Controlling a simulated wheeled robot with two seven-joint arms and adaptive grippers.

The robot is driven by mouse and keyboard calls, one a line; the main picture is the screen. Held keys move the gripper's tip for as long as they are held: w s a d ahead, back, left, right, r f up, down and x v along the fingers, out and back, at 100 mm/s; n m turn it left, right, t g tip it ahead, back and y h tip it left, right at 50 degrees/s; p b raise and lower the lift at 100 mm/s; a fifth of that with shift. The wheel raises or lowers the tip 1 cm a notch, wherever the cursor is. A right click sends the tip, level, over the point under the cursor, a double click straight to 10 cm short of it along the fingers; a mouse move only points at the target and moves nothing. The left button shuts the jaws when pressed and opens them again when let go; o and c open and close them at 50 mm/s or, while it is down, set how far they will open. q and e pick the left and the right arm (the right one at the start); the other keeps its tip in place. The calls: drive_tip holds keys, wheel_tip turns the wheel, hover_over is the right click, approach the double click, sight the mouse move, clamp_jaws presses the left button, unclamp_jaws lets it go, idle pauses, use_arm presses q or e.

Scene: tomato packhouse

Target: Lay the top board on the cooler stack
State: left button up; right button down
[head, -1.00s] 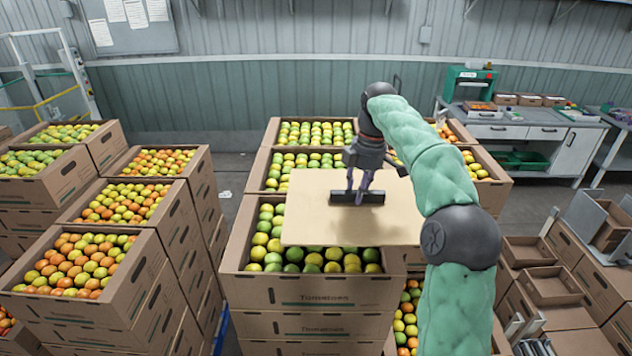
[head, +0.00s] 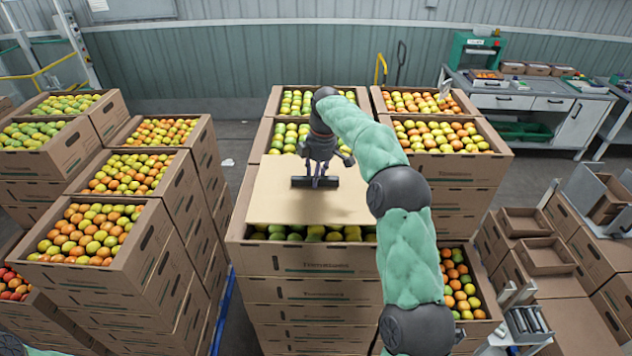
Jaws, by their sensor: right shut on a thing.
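The top board (head: 268,200) is a flat tan sheet with a dark bar handle (head: 315,182) on its upper face. My right gripper (head: 316,178) is shut on that handle from above. The board lies over the front box of the cooler stack (head: 310,262), a column of cardboard tomato boxes. It covers most of that box's opening; a row of green and yellow tomatoes (head: 312,233) shows along the front. I cannot tell whether the board touches the box rim or hovers just above. My left gripper is not in view.
More filled tomato boxes stand behind (head: 297,102) and to the right (head: 450,137) of the board. Stacks of full boxes (head: 125,172) stand at the left across a narrow aisle. A workbench (head: 530,100) and empty cartons (head: 545,256) are at the right.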

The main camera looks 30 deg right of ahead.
sight(321, 176)
drive_tip(key=shift+f, duration=1.45)
drive_tip(key=shift+f, duration=0.15)
drive_tip(key=c, duration=0.9)
unclamp_jaws()
drive_tip(key=r, duration=0.4)
drive_tip(key=d+r, duration=0.1)
drive_tip(key=r, duration=0.7)
drive_tip(key=shift+s+d+r+p, duration=0.1)
drive_tip(key=shift+s+d+p, duration=0.05)
drive_tip(key=shift+s+p, duration=0.2)
